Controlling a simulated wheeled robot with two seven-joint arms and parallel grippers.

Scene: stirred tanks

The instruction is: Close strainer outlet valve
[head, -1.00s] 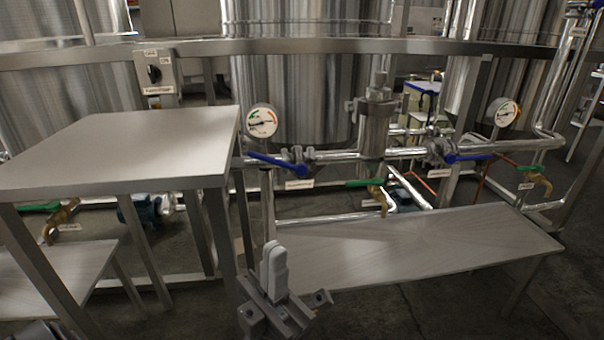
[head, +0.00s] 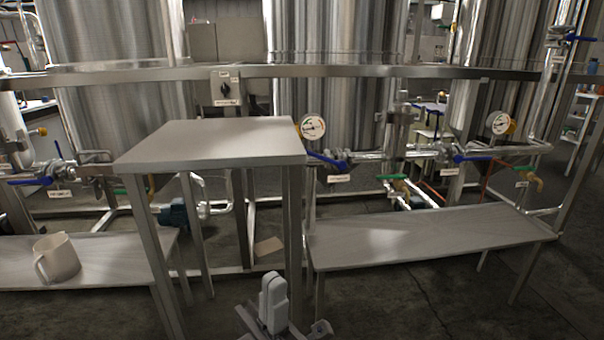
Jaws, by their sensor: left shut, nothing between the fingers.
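The strainer (head: 401,130) is an upright steel cylinder in the pipe run behind the right bench. A valve with a blue lever (head: 324,159) is on the pipe to its left. Another valve with a blue lever (head: 471,157) is to its right. Both levers lie roughly along the pipe. Tags hang below them, too small to read, so I cannot tell which is the outlet valve. My left gripper (head: 272,292) is at the bottom centre, fingers together and empty, well short of the valves. My right gripper is not in view.
A tall steel table (head: 210,140) stands in front, left of the valves. A low bench (head: 420,240) stands before the strainer pipes. A beige jug (head: 57,257) sits on the left bench. A green-handled valve (head: 393,178) is below the strainer. Floor is clear at lower right.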

